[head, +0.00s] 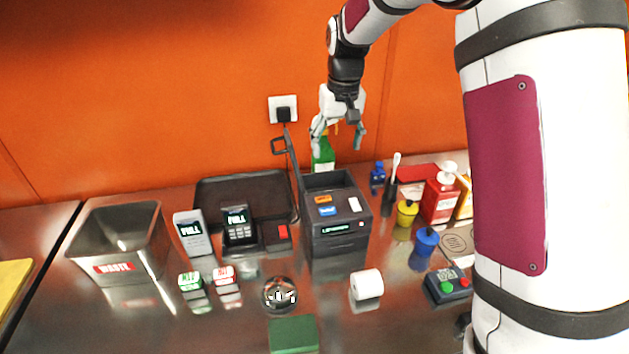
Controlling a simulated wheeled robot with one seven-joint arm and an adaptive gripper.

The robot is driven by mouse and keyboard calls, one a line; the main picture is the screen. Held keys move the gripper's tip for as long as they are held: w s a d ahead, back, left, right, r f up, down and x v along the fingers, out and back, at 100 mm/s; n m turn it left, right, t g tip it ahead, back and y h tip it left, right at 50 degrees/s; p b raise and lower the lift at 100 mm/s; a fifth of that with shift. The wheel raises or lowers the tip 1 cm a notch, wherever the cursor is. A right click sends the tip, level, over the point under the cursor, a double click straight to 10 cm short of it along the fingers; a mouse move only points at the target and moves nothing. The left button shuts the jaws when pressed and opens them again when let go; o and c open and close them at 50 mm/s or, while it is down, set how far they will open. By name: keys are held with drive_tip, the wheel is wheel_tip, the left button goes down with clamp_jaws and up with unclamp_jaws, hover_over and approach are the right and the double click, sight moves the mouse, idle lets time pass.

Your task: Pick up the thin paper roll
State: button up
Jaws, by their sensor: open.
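A white paper roll (367,284) lies on its side on the steel counter, in front and to the right of the black printer box. It is the only paper roll I can make out, and it looks short. My gripper (338,136) hangs high near the orange wall, behind and above the printer box. Its fingers are spread and I see nothing held between them. A green bottle (323,158) stands just below and behind the fingers; I cannot tell the exact gap. The gripper is well apart from the roll.
To the left are card terminals (192,233) and a waste bin (118,244). To the right are a yellow pot (406,212), a blue pot (426,242), a red bottle (440,196) and a button box (447,285). A bell (279,294) sits left of the roll.

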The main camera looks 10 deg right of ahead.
drive_tip(key=w+f, duration=0.1)
drive_tip(key=f, duration=0.3)
drive_tip(key=w+f, duration=0.2)
drive_tip(key=f, duration=0.1)
drive_tip(key=w+f+p, duration=0.1)
drive_tip(key=f, duration=0.3)
drive_tip(key=shift+w+f, duration=0.15)
drive_tip(key=shift+f, duration=0.2)
drive_tip(key=shift+w+a+f+p, duration=0.1)
drive_tip(key=shift+w+f+p, duration=0.1)
drive_tip(key=shift+f, duration=0.8)
drive_tip(key=shift+w+f+p, duration=0.1)
drive_tip(key=shift+f+p, duration=0.15)
drive_tip(key=shift+f, duration=0.75)
drive_tip(key=shift+w+a+f+p, duration=0.1)
drive_tip(key=shift+w+f+p, duration=0.1)
drive_tip(key=shift+f, duration=0.8)
drive_tip(key=c, duration=0.9)
